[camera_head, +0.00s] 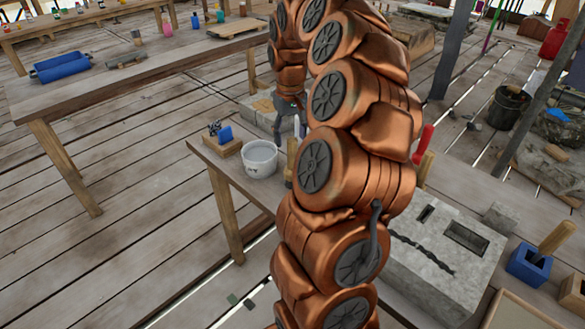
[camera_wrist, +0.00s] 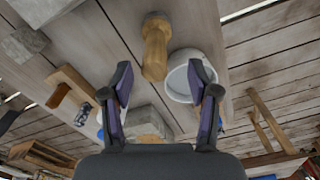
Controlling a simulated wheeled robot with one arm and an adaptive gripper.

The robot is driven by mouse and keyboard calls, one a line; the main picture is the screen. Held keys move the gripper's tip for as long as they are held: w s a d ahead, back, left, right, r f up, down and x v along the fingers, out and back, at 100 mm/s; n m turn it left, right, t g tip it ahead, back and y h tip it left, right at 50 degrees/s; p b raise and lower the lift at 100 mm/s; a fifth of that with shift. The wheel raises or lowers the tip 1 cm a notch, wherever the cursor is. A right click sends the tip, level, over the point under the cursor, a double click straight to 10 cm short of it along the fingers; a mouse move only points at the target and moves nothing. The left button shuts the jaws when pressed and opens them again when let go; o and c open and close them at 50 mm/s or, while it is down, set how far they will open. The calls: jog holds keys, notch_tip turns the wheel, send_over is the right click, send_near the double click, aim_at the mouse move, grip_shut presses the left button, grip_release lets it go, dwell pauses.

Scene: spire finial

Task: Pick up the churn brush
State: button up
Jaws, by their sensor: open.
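A wooden-handled thing that looks like the churn brush (camera_wrist: 156,50) stands ahead of my gripper in the wrist view, roughly in line with the gap between the fingers. In the head view its likely handle (camera_head: 290,160) shows beside the white pot (camera_head: 260,161), partly hidden by my arm. My gripper (camera_wrist: 160,85) is open, with nothing between its fingers. The white pot also shows in the wrist view (camera_wrist: 176,82), close behind the right finger.
A wooden holder with a blue item (camera_head: 226,144) stands left of the pot on the workbench. A grey stone block (camera_head: 440,265) lies right of my arm. A blue box with a wooden handle (camera_head: 530,262) is farther right. A long table (camera_head: 120,80) with blue rollers stands at left.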

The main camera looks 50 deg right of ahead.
aim_at(292, 154)
jog(key=shift+f, duration=0.75)
jog(key=f, duration=0.1)
jog(key=f+p, duration=0.2)
jog(key=f, duration=0.1)
jog(key=shift+d+f, duration=0.1)
jog(key=shift+d, duration=0.25)
jog(key=shift+f, duration=0.6)
grip_shut()
